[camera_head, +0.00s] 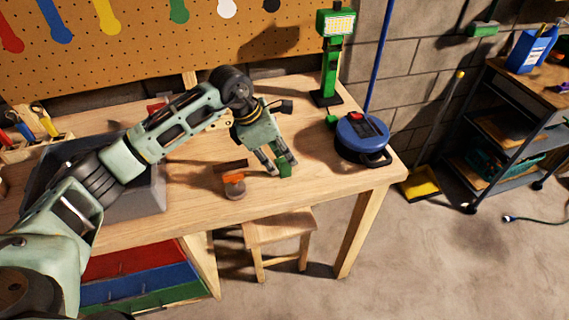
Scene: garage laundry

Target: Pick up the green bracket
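A small green piece, which looks like the green bracket (285,170), is near the front edge of the wooden workbench (215,208). My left gripper (281,166) points down at it from above, with its two fingers apart and the green piece at the fingertips. I cannot tell whether the fingers press on it or whether it rests on the bench. My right gripper is out of view.
An orange-and-brown tool (234,186) stands left of the gripper. A blue round reel (362,137) sits at the bench's right end, with a green lamp stand (329,75) behind. A grey tray (115,190) lies left under my arm. A wooden stool (280,228) stands below.

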